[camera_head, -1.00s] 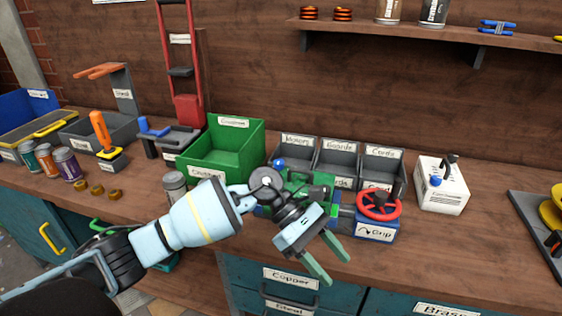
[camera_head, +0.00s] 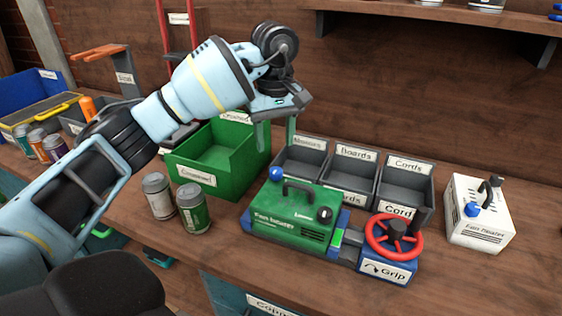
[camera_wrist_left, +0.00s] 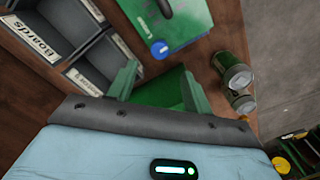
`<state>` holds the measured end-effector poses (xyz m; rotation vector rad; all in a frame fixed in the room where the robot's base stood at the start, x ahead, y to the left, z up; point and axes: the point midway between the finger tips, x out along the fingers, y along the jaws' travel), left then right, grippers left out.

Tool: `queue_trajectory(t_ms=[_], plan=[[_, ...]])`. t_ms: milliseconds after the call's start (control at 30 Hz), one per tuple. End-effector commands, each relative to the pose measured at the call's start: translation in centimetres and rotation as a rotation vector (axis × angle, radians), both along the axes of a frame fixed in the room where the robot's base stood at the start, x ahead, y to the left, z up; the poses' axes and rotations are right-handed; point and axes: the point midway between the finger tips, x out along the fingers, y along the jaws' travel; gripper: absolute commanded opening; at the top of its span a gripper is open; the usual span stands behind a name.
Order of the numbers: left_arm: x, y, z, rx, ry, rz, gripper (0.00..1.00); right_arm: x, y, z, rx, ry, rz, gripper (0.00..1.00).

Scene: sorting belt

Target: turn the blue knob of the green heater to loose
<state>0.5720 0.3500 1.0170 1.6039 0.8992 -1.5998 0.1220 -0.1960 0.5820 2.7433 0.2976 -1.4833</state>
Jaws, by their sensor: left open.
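The green heater (camera_head: 285,225) sits on the bench between the blue jaws of a clamp with a red handwheel (camera_head: 395,237). Its blue knob (camera_head: 276,174) is on the top left, beside a black handle; a black knob (camera_head: 324,214) is on its front right. My left gripper (camera_head: 277,138) is open and empty, raised above and behind the heater, with its fingers pointing down. In the left wrist view the blue knob (camera_wrist_left: 160,48) lies beyond the fingertips, apart from them. My right gripper is not in view.
A green bin (camera_head: 210,180) and two cans (camera_head: 194,208) stand left of the heater. Grey labelled bins (camera_head: 352,169) stand close behind it. A white heater (camera_head: 480,215) with its own blue knob is at the right. A shelf (camera_head: 440,20) overhangs at the back.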

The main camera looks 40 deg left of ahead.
Motion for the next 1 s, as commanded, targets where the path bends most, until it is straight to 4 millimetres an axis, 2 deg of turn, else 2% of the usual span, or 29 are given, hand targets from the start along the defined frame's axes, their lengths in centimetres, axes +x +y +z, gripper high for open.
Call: queue_trajectory(t_ms=[167,400,600,967,1000], plan=[[0.0,0.0,-1.6,-0.001,0.003,0.0,0.5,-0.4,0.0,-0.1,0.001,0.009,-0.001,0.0],[0.0,-0.1,-5.2,-0.002,0.002,-0.001,0.5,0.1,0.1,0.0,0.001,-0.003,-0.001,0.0],[0.0,-0.1,-7.2,-0.003,0.002,0.0,0.5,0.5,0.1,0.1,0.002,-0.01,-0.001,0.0],[0.0,-0.1,-7.8,-0.002,-0.001,0.0,0.5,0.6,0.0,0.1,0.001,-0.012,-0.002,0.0],[0.0,-0.1,-7.8,-0.003,-0.001,0.0,0.48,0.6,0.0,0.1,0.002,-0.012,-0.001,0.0]])
